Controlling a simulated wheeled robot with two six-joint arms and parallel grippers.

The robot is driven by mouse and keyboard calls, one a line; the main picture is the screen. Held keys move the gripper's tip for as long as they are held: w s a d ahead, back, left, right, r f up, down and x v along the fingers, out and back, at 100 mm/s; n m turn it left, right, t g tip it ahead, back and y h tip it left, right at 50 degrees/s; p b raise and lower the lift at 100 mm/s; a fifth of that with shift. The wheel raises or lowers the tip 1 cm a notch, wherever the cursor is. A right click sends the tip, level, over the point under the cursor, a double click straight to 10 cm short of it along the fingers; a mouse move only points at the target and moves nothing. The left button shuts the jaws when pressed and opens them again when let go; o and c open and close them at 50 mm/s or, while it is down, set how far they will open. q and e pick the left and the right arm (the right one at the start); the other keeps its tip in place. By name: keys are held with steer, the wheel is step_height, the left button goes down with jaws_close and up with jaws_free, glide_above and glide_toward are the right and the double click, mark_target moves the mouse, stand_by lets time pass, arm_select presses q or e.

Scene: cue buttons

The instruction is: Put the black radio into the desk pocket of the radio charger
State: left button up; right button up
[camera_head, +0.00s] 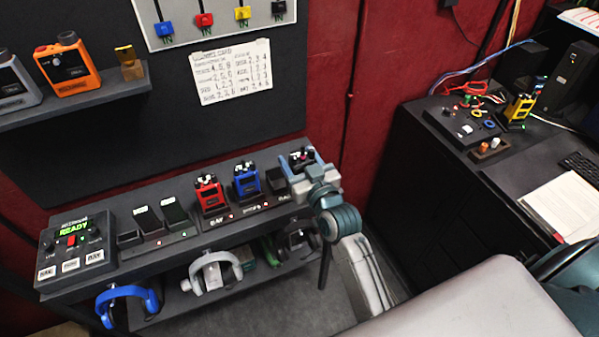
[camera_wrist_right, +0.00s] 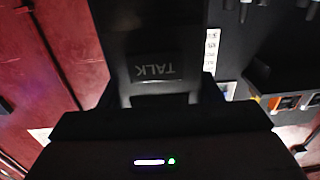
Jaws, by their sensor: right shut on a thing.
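My right gripper (camera_head: 308,172) is shut on the black radio (camera_head: 299,155) at the right end of the shelf. The radio's top, with small red and pale knobs, shows above the jaws; its lower part is hidden by the gripper. In the right wrist view the black radio (camera_wrist_right: 150,45) fills the space between the fingers, its TALK label upside down. The charger row (camera_head: 217,219) holds a red radio (camera_head: 208,194) and a blue radio (camera_head: 246,180). A dark pocket (camera_head: 276,180) is beside the gripper. I cannot tell whether the black radio is seated. My left gripper is out of view.
A control box reading READY (camera_head: 76,245) stands at the shelf's left end. Headsets, including a blue one (camera_head: 128,301) and a white one (camera_head: 211,270), hang below. A yellow radio (camera_head: 519,108) stands on the black desk (camera_head: 470,165) at right.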

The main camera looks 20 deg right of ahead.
steer(key=w+d+f+b, duration=0.3)
steer(key=w+d+b, duration=0.1)
steer(key=w+d, duration=0.5)
steer(key=shift+w+f+h, duration=0.2)
steer(key=shift+w+h, duration=0.1)
steer(key=shift+w, duration=0.7)
steer(key=shift+a+p, duration=0.1)
steer(key=shift+p, duration=0.2)
steer(key=shift+f, duration=0.15)
steer(key=shift+f+b, duration=2.15)
steer(key=shift+f, duration=0.7)
steer(key=o, duration=1.2)
steer(key=shift+c, duration=0.2)
